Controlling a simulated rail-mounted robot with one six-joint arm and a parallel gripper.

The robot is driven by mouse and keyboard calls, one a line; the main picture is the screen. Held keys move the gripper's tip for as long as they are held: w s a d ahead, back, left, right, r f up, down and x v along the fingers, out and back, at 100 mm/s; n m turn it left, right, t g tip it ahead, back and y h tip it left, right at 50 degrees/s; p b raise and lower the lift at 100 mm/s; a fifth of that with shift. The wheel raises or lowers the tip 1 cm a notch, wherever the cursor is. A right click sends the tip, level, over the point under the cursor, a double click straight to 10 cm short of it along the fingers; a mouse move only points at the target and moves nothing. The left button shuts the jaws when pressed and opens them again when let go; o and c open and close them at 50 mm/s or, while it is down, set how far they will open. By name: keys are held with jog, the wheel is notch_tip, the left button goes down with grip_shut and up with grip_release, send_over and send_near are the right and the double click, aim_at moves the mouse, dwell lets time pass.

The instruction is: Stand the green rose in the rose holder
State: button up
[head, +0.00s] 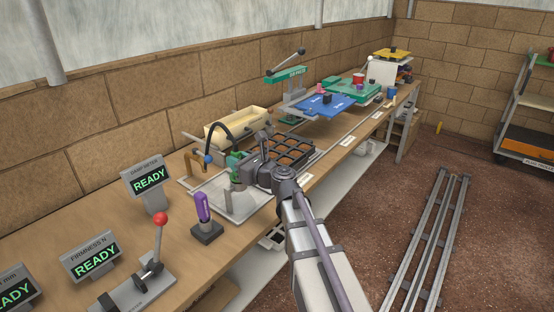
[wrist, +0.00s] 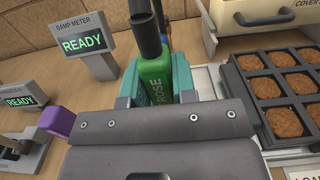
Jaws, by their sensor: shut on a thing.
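The green rose (wrist: 157,82) is a green bottle-like body marked ROSE with a black nozzle at its top. In the head view my gripper (head: 244,172) is over the pale tray at the middle of the bench, and the rose is mostly hidden there. I cannot clearly make out the rose holder.
A purple-handled tool (head: 203,207) stands in a dark base left of my gripper. A damp meter (head: 148,180) is behind it. A dark tray of brown plugs (wrist: 280,95) is to the right, with a cream bin (head: 235,127) behind. A red-knobbed lever (head: 160,220) stands front left.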

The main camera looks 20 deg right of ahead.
jog(key=shift+f, duration=0.2)
jog(key=o, duration=1)
jog(key=v, duration=1)
jog(key=shift+s+d, duration=0.25)
jog(key=shift+s, duration=0.05)
